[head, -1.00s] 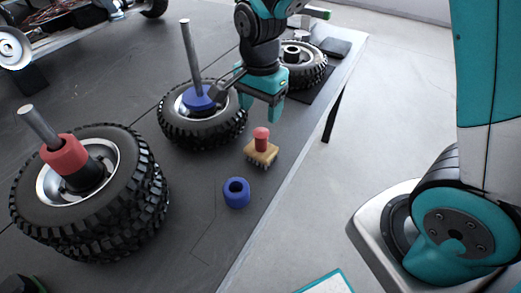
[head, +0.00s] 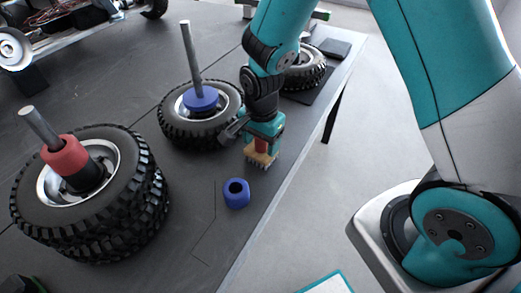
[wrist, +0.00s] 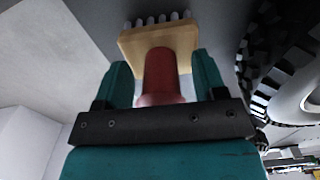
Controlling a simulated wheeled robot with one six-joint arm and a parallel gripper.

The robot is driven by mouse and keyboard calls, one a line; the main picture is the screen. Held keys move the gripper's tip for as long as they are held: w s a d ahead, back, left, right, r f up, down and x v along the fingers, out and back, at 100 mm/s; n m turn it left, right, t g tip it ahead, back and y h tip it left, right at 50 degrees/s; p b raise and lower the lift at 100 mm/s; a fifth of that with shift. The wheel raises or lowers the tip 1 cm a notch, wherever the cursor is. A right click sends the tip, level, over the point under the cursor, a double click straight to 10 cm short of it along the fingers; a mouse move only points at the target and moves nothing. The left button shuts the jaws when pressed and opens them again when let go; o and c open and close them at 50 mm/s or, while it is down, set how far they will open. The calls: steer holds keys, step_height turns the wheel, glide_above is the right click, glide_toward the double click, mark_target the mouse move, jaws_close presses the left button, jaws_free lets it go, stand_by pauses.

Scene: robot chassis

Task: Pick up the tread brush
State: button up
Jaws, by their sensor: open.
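The tread brush (head: 261,158) stands on the dark table near its right edge, with a tan block, pale bristles pointing down and a red handle. In the wrist view the brush's block (wrist: 158,42) and red handle (wrist: 160,75) show between the two teal fingers. My gripper (head: 263,146) is open and points down over the brush. Its fingers (wrist: 162,82) stand on either side of the red handle, with a gap visible at each side. The handle's top is partly hidden by my gripper in the head view.
A blue ring (head: 237,193) lies on the table just in front of the brush. A tire with a blue collar (head: 201,99) and post stands close on the left. Stacked tires with a red collar (head: 65,154) are farther left. Another tire (head: 305,70) lies behind.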

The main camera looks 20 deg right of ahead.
steer(key=c, duration=1.1)
steer(key=shift+o, duration=0.2)
steer(key=shift+r, duration=0.1)
step_height(320, 180, up, 20)
steer(key=shift+p, duration=0.4)
steer(key=shift+o, duration=0.8)
steer(key=shift+a, duration=0.1)
